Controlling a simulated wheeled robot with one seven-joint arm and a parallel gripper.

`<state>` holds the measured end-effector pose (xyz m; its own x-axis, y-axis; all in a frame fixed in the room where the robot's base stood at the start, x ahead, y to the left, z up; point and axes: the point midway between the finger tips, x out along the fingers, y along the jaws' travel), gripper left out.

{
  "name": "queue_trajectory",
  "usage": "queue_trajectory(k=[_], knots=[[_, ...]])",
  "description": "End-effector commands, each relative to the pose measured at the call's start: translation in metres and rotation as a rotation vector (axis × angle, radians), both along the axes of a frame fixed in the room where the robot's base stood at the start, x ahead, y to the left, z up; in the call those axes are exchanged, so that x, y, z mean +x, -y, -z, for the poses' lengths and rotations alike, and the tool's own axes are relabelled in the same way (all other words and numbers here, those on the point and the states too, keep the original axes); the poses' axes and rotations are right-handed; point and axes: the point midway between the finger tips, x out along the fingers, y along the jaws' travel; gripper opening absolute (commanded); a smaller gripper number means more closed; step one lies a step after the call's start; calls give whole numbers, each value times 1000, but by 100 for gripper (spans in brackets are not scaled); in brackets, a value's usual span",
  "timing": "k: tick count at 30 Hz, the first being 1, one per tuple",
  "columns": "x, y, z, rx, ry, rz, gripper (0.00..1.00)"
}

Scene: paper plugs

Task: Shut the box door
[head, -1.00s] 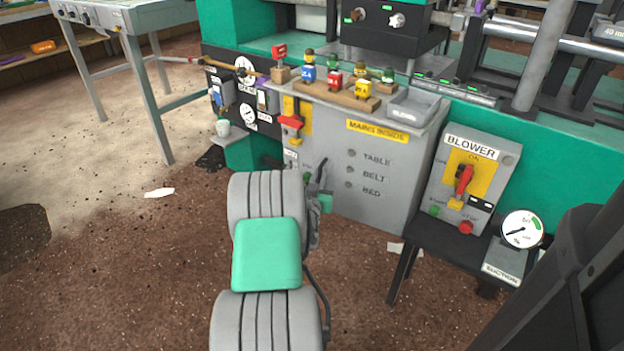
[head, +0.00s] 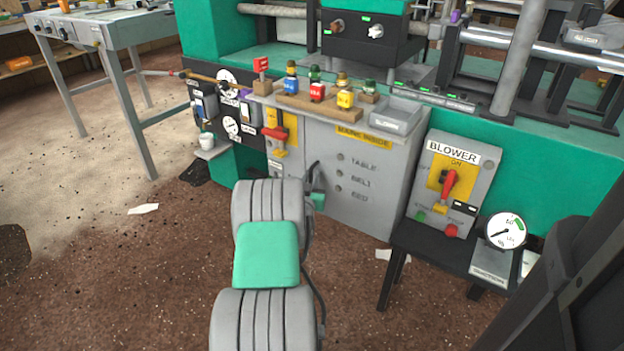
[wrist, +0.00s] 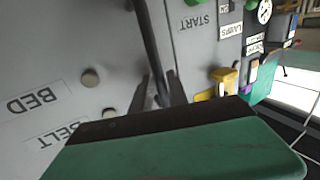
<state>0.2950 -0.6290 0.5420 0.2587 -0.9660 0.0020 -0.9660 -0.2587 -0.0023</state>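The grey box (head: 385,185) is marked MAINS INSIDE and stands against the green machine. Its front panel carries TABLE, BELT and BED labels beside small round knobs; the panel also shows in the wrist view (wrist: 60,70). A dark upright strip (wrist: 152,40) lies between this panel and the START panel; I cannot tell whether it is a handle or a gap. My gripper (wrist: 158,76) is close to this strip, its two grey fingers a little apart on either side of it. Whether they grip anything is unclear. In the head view my arm hides much of the gripper.
Small bottle-like figures on a wooden block (head: 320,106) and a grey tray (head: 396,115) sit on the box top. A red-handled switch (head: 276,134) is left of the panel. The BLOWER box (head: 452,185) and a gauge (head: 506,231) stand on a dark stand at right. Open floor lies left.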

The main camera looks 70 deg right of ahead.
Motion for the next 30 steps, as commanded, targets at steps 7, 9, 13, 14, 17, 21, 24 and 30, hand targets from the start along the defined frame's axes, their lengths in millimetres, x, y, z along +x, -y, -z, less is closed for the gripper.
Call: queue_trajectory(k=[7,9,13,14,17,21,24,30], knots=[[-1,0,1,1,-2,2,34],[-2,0,1,1,-2,3,34],[-3,-6,1,3,-5,3,34],[-4,-10,1,4,-4,2,34],[-6,-29,-1,3,-5,-3,34],[-12,-58,-1,0,-3,-5,34],[-16,-71,0,-1,-2,-5,34],[-19,-77,0,0,-1,-2,34]])
